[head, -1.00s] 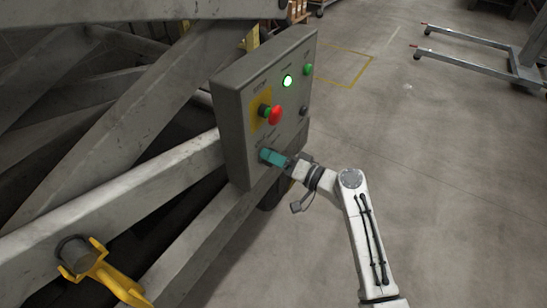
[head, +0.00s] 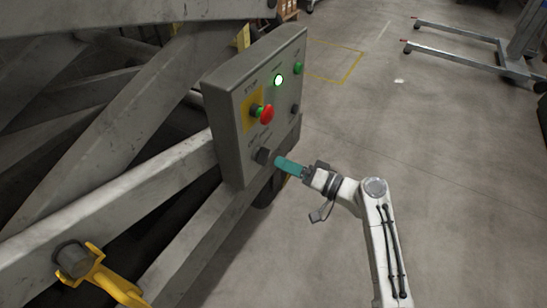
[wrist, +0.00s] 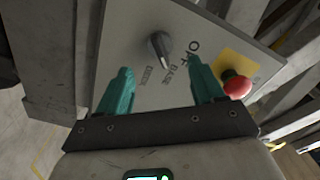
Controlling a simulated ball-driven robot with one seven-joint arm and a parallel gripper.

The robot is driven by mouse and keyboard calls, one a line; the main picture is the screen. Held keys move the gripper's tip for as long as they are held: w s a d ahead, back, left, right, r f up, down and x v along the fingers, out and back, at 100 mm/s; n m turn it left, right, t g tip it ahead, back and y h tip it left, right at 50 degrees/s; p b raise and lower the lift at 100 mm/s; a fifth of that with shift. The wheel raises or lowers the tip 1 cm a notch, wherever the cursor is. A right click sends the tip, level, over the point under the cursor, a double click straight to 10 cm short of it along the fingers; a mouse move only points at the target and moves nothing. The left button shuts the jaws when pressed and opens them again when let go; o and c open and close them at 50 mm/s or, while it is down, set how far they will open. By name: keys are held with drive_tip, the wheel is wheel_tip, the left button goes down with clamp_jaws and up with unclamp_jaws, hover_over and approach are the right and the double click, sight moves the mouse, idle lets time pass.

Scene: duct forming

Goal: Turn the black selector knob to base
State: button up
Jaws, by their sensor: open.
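The black selector knob (head: 263,156) sits low on the front of the grey control box (head: 226,119). In the wrist view the knob (wrist: 159,46) is ahead of my gripper, near the top centre, with its bar slanting down and slightly right. Its lower end faces the printed words, which seem to read DECK and BASE; I cannot tell for sure which one it marks. My gripper (head: 281,163) has teal fingers, apart from the knob. In the wrist view my gripper (wrist: 162,84) is open and empty, its fingers either side below the knob.
A red emergency button (head: 267,114) on a yellow plate is above the knob, and shows right of my fingers in the wrist view (wrist: 237,84).

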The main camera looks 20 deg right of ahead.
drive_tip(key=shift+v, duration=2.1)
